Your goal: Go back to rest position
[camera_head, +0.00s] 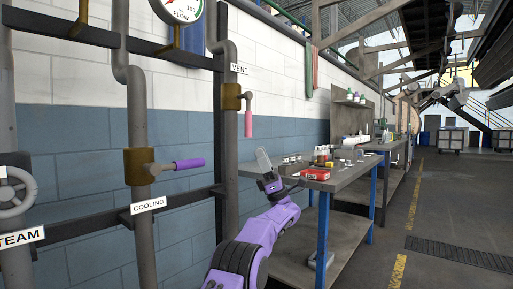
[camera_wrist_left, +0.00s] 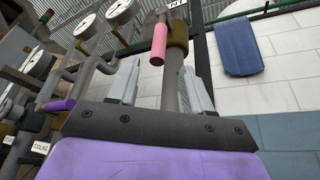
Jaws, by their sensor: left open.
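My left gripper (camera_head: 280,170) is at the end of the purple arm, in front of the workbench in the head view. It is open and empty; its two grey fingers also show apart in the left wrist view (camera_wrist_left: 161,82). The pink-handled vent valve (camera_head: 248,122) is on the pipe above and left of the gripper, with its handle hanging down. Its pink handle (camera_wrist_left: 158,45) shows beyond the fingers in the left wrist view, apart from them. My right gripper is not in view.
The cooling valve (camera_head: 189,164) has a purple handle pointing right. A steam handwheel (camera_head: 14,192) is at the far left. The floor aisle (camera_head: 450,215) at the right is clear.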

